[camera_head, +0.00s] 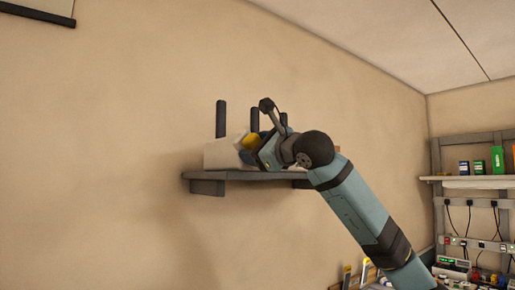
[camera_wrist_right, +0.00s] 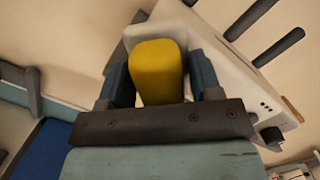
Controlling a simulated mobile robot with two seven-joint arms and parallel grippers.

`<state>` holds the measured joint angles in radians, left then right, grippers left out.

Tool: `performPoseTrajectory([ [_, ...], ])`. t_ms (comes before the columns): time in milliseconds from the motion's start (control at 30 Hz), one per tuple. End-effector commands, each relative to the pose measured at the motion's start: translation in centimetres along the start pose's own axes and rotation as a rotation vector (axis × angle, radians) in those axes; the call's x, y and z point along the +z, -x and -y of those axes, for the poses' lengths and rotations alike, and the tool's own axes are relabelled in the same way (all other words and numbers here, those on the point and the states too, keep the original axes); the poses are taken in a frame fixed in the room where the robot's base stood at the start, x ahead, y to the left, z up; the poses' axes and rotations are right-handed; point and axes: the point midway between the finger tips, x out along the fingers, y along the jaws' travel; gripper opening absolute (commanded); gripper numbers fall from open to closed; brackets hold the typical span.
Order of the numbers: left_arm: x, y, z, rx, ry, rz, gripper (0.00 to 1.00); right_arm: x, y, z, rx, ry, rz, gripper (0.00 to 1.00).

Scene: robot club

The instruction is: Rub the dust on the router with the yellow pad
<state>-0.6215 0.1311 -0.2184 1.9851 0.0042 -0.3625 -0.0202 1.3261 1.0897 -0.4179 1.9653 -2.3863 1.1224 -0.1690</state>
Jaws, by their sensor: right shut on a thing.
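The router (camera_head: 217,153) is a pale box with several dark upright antennas, standing on a grey wall shelf (camera_head: 235,175). In the right wrist view the router (camera_wrist_right: 232,75) lies just beyond my fingers, with antennas at the upper right. My right gripper (camera_head: 250,147) is shut on the yellow pad (camera_head: 251,141). The pad also shows between the fingers in the right wrist view (camera_wrist_right: 158,68). The pad is at the router's front; I cannot tell whether they touch. Dust is not discernible, and my gripper and arm hide the router's right part. My left gripper is out of view.
A wall rack (camera_head: 480,182) at the right holds several small boxes, with cables and plugs hanging below. More small items sit at the lower right.

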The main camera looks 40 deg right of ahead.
Motion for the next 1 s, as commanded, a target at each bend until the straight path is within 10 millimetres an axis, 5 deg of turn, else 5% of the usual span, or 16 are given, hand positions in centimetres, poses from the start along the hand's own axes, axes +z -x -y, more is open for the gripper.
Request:
performPoseTrajectory([
  [1000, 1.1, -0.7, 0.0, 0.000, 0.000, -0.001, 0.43, -3.3, 0.3, 3.2, 0.000, 0.000, -0.002, 0.40],
])
